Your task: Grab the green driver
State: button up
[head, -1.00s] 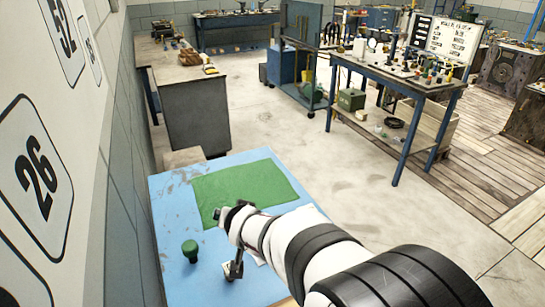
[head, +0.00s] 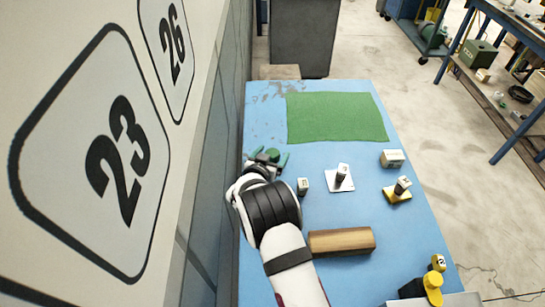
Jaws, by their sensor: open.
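The green driver (head: 271,154) shows as a round dark green knob near the left edge of the blue table, close to the wall. My gripper (head: 267,161) is at it, with its jaws open. From this view the green knob appears between the two fingers. I cannot tell whether a finger touches it. My gripper and wrist hide the lower part of the driver.
A green mat (head: 337,117) lies on the blue table (head: 265,115). Small blocks, one on a white plate (head: 341,187) and one on a yellow base (head: 397,195), stand to the right. A wooden block (head: 341,241) lies nearer. The wall closely borders the left.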

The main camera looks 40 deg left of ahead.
grip_shut()
jog(key=shift+r, duration=0.1)
dwell(0.3)
